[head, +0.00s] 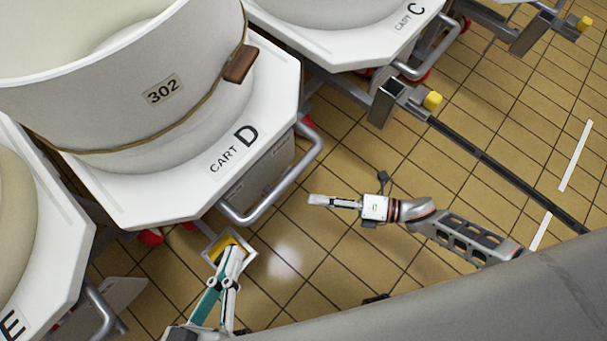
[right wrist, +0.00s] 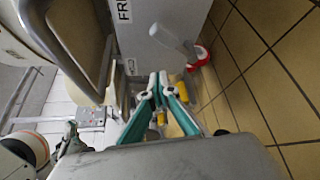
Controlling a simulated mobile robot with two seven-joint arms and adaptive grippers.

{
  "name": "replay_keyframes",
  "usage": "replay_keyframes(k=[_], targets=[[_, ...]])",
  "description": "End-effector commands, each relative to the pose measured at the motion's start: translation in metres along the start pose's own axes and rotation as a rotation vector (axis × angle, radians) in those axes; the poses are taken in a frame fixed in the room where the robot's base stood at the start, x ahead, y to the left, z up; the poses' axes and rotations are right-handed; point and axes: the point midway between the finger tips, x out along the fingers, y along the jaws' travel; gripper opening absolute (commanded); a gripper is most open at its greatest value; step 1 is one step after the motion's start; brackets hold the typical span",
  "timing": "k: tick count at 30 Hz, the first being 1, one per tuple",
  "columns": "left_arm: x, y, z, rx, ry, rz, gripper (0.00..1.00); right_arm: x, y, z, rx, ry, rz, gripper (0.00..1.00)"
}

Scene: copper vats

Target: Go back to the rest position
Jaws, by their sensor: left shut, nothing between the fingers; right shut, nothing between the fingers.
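My left gripper (head: 233,254) is at the lower middle of the head view. Its teal and pale fingers are shut and empty, and its tip overlaps a grey square post with a yellow inside in the picture. I cannot tell whether they touch. My right gripper (head: 318,200) is to the right of it, over the tiled floor, pointing left towards the handle of cart D. It is shut and empty. In the right wrist view its teal fingers (right wrist: 158,80) are together at the tips with nothing between them.
Cart D (head: 200,195) bears vat 302 (head: 120,85) and has a grey tubular handle (head: 300,180). Cart C (head: 390,45) is at the top, cart E (head: 60,230) at the left. The grey post (head: 247,246) stands below cart D. Tiled floor (head: 345,255) is clear around the right gripper.

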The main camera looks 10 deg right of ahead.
Motion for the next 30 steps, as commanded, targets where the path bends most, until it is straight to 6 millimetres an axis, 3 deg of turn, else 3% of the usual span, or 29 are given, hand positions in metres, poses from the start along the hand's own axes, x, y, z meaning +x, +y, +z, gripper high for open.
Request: replay_keyframes(k=[6,23,26,29,30], targets=[[0.001,0.004,-0.002,-0.025,0.01,0.003,0.0,-0.011,-0.005,-0.003,-0.001,0.0,0.001,0.0],[0.001,0.002,0.0,-0.013,0.004,0.003,0.0,-0.011,-0.004,-0.003,0.0,-0.001,0.002,0.0],[0.0,0.004,-0.006,-0.006,0.015,0.007,0.0,-0.009,0.007,0.002,0.026,-0.024,0.011,0.0],[0.0,0.011,-0.029,0.009,0.055,0.021,0.0,-0.004,0.042,0.02,0.112,-0.099,0.043,0.0],[-0.001,0.016,-0.042,0.018,0.079,0.028,0.0,-0.004,0.062,0.031,0.169,-0.143,0.063,0.0]])
